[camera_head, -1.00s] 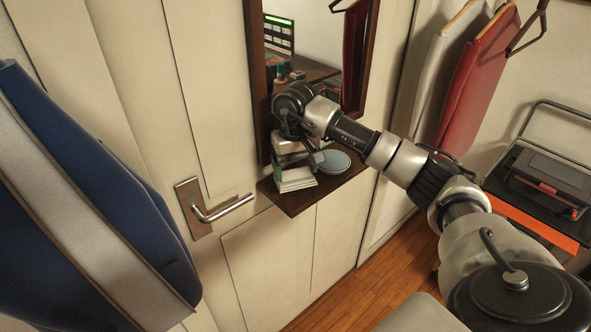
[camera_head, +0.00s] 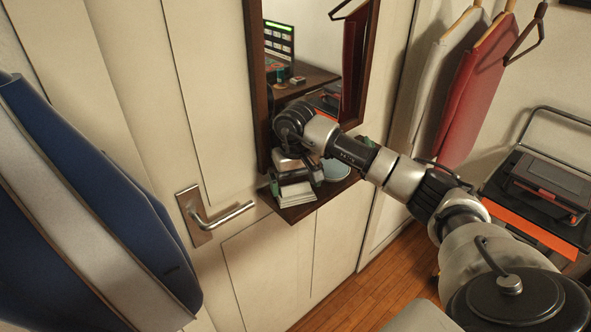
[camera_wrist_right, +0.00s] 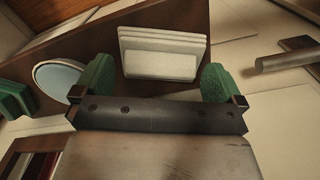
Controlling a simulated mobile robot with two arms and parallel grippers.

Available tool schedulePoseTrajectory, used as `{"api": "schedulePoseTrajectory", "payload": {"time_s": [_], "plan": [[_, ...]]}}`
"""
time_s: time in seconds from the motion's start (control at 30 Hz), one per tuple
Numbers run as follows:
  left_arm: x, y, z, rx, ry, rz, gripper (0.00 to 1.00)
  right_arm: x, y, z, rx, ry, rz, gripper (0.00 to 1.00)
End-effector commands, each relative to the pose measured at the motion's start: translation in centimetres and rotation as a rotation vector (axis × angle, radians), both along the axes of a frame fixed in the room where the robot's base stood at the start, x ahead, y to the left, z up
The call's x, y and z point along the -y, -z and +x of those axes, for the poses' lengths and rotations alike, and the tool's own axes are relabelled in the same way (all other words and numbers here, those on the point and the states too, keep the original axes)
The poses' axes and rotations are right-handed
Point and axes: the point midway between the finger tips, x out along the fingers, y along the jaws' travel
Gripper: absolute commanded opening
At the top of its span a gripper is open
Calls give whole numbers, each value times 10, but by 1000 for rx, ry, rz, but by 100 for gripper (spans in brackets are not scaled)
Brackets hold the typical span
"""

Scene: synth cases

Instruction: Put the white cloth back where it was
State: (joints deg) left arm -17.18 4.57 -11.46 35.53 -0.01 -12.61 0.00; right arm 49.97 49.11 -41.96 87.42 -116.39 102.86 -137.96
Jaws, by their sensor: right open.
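The white cloth (camera_head: 297,196) is folded in a few layers and lies on the small dark wooden shelf (camera_head: 300,215) under the mirror. In the right wrist view the folded cloth (camera_wrist_right: 160,60) sits between and a little beyond the two green fingertips. My right gripper (camera_head: 297,181) is open just above the shelf, in front of the mirror. In the right wrist view its fingers (camera_wrist_right: 157,80) are spread wide on either side of the cloth, with gaps visible. I cannot tell its exact height over the cloth. My left gripper is not in view.
A pale blue round dish (camera_head: 337,168) stands beside the cloth, close to one finger. A small green object (camera_wrist_right: 14,97) is at the shelf's far end. The mirror (camera_head: 315,45) is right behind my wrist. A door handle (camera_head: 222,215) sticks out at the left.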

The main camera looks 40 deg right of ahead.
Motion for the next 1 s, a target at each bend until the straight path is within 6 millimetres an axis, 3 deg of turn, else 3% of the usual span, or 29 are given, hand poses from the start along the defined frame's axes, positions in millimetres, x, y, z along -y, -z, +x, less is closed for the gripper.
{"api": "schedulePoseTrajectory", "payload": {"time_s": [0.17, 0.53, 0.7, 1.0], "plan": [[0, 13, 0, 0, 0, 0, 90, 1, -25, 1, 7, 0, -1, 100], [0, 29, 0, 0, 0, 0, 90, 0, -104, 0, 4, 1, -1, 100], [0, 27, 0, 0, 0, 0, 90, 0, -118, 0, 2, 0, -1, 100], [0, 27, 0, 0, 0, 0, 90, 0, -121, 0, 0, 0, 1, 100]]}}
